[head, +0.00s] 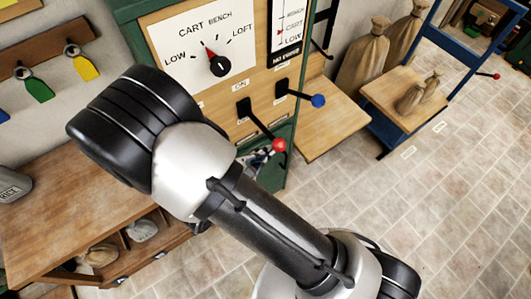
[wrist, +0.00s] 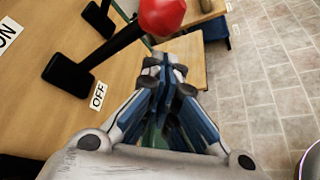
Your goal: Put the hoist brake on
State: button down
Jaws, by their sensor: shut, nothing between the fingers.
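A lever with a red knob (head: 279,145) and a black base sits on the wooden control board. It also shows large in the wrist view (wrist: 162,15). An ON label (head: 240,86) is above its base, and an OFF label (wrist: 98,95) shows beside the base in the wrist view. In the head view the handle slopes down and right, away from ON. No label naming the hoist brake is readable. My gripper (wrist: 165,72) is shut and empty, just below the red knob in the wrist view, apart from it in the picture. My arm mostly hides it in the head view.
A second lever with a blue knob (head: 318,100) stands right of the red one. A dial (head: 219,66) marked LOW, CART, BENCH, LOFT is above. A wooden bench (head: 50,235) is at left. Sacks (head: 362,55) stand at the back. The tiled floor at right is clear.

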jog(key=w+a+p+v, duration=0.1)
jog(key=v, duration=0.8)
jog(key=shift+s+a+f, duration=0.2)
jog(key=shift+a+f, duration=0.1)
jog(key=shift+a, duration=0.1)
